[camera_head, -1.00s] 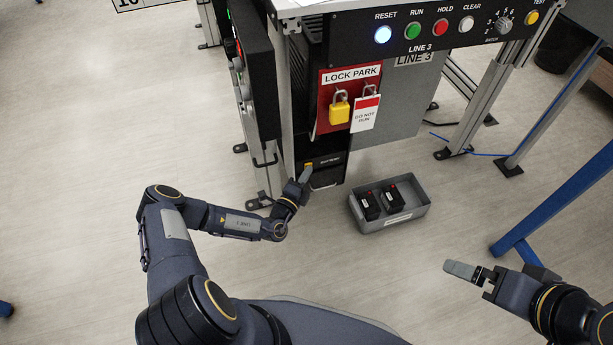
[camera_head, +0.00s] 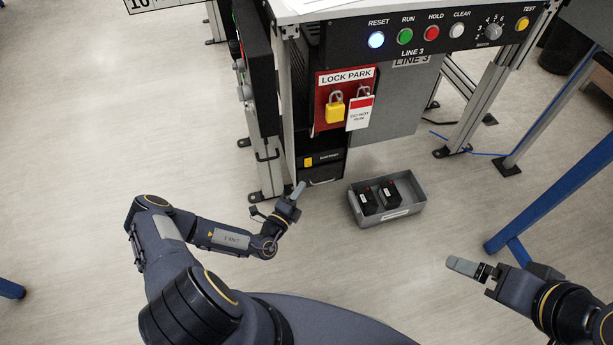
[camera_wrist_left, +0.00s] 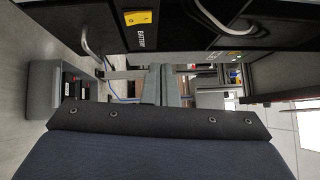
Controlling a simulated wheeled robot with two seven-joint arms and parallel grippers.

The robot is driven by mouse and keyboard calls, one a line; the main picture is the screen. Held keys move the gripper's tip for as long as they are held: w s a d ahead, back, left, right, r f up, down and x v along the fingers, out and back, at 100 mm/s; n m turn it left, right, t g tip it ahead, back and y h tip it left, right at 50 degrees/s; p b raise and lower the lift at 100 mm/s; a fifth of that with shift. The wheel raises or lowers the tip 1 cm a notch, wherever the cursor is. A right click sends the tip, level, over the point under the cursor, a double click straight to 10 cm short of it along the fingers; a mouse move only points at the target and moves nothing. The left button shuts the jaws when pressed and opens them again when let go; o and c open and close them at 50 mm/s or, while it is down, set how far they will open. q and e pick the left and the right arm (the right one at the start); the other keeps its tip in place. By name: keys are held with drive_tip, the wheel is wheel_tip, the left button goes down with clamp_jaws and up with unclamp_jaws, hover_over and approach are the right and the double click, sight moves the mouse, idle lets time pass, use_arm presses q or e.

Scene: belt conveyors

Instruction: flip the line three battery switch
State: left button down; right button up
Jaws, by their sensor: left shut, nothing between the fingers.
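The yellow battery switch (camera_head: 308,162) sits on the black battery unit (camera_head: 328,158) low on the line 3 cabinet. In the left wrist view the switch (camera_wrist_left: 138,17) shows at the top, beside the BATTERY label. I cannot tell which way it is set. My left gripper (camera_head: 299,190) is shut and empty, in front of and a little below the switch, apart from it in the head view. My right gripper (camera_head: 465,266) is at the lower right, away from the cabinet; its fingers are seen edge-on, so their opening is unclear.
A grey bin (camera_head: 404,211) with two black batteries stands on the floor right of the unit. Above the switch is the red lock park board (camera_head: 325,96) with a yellow padlock (camera_head: 335,107) and tag. A blue frame leg (camera_head: 550,205) stands at right.

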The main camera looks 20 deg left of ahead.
use_arm(q)
drive_tip(key=v, duration=0.3)
drive_tip(key=shift+s+a+r+p, duration=0.1)
drive_tip(key=shift+s+r+p, duration=0.2)
drive_tip(key=shift+s, duration=0.15)
